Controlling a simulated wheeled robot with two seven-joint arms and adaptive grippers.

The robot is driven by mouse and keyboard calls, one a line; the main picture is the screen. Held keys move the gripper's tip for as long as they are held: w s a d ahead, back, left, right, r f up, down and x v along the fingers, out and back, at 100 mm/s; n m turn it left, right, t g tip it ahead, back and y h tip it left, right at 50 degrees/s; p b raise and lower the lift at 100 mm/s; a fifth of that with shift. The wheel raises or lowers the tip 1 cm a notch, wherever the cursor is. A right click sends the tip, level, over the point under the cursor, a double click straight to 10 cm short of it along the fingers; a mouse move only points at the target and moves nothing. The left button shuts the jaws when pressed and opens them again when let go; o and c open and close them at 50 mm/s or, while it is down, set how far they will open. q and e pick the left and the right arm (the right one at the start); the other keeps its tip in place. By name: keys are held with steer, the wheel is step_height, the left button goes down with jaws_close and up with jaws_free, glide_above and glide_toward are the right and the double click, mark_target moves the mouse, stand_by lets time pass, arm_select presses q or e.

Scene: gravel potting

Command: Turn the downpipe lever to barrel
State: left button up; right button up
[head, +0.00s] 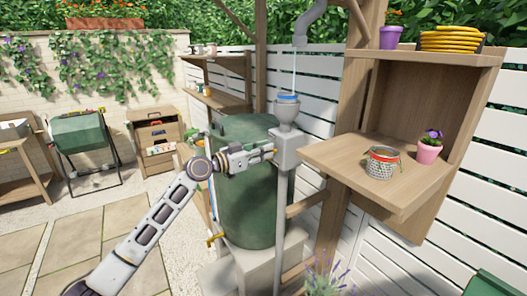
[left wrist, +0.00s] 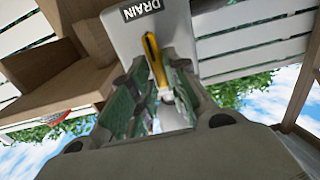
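The downpipe's grey diverter box (head: 287,148) sits on the pipe in front of the green barrel (head: 245,205). The word DRAIN shows on the box (left wrist: 185,25) in the left wrist view. The yellow lever (left wrist: 155,60) stands out from the box between the fingers of my left gripper (left wrist: 158,72). In the head view my left gripper (head: 268,153) is at the box's left side and hides most of the lever. The fingers are close on both sides of the lever; I cannot tell whether they press on it. My right gripper is out of view.
A thin stream of water (head: 294,75) falls into the funnel (head: 287,108) above the box. Right of it, a wooden shelf (head: 330,155) juts out with a wire-wrapped jar (head: 382,165) and a pink pot (head: 427,152). A brass tap (head: 215,238) is low on the barrel.

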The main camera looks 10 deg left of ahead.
arm_select(q)
jaws_close()
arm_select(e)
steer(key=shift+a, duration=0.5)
arm_select(q)
steer(key=shift+n, duration=0.5)
steer(key=n+p, duration=0.2)
steer(key=n, duration=0.3)
steer(key=f+n+p, duration=0.1)
steer(key=n+p, duration=0.2)
steer(key=n, duration=0.3)
steer(key=w+a+n+p, duration=0.1)
steer(key=n+p, duration=0.2)
steer(key=n, duration=0.3)
steer(key=shift+f, duration=0.2)
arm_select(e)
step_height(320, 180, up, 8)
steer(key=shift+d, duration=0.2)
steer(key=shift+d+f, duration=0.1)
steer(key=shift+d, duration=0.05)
